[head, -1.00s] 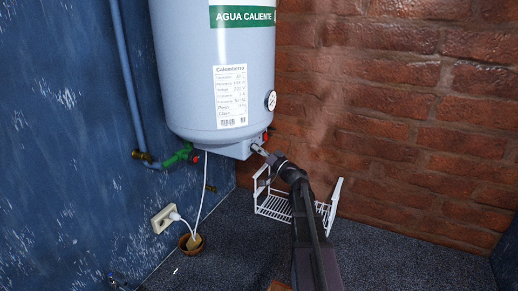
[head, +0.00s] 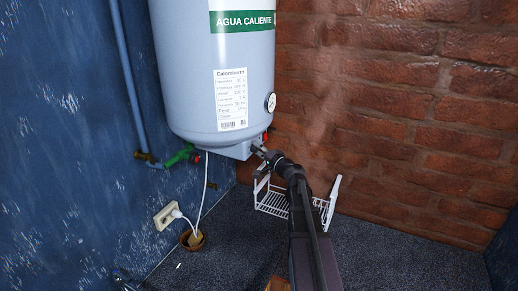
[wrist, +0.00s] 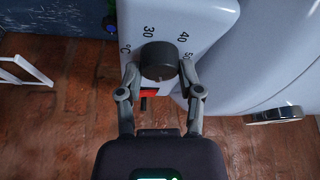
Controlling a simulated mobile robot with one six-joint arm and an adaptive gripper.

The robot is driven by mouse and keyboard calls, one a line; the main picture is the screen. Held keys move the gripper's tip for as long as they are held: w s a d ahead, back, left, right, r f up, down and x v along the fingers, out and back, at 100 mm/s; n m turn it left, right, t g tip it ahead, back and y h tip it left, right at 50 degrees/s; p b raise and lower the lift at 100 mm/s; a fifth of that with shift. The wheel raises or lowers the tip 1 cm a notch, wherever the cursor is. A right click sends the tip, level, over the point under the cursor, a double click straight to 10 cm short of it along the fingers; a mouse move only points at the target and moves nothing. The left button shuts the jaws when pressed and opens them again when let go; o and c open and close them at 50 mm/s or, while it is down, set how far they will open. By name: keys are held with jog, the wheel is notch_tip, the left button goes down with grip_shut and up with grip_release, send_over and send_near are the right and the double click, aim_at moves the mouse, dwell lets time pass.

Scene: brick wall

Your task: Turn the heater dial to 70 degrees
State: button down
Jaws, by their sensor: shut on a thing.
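The water heater (head: 185,65) is a pale grey-blue tank with a green "AGUA CALIENTE" band. Its control box is at the bottom. In the wrist view, the black round dial (wrist: 159,58) sits on the white panel (wrist: 136,14), with 30, 40 and 50 printed around it and a °C mark. No 70 is visible, and I cannot read which number the dial points to. My gripper (wrist: 159,70) is shut on the dial, one finger on each side. In the head view, my gripper (head: 260,152) reaches the box's right side and the dial is hidden.
A red switch (wrist: 148,93) lies just below the dial, close to the left finger. A round gauge (head: 270,102) is on the tank's right side. A white wire rack (head: 275,202) stands on the floor beneath my arm. A green-handled valve (head: 180,155) is left of the box.

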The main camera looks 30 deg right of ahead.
dwell(0.4)
jog(key=shift+c, duration=1.2)
grip_release()
jog(key=shift+a, duration=0.1)
jog(key=shift+f+n+b, duration=0.1)
jog(key=shift+n+b, duration=0.25)
jog(key=shift+n, duration=0.05)
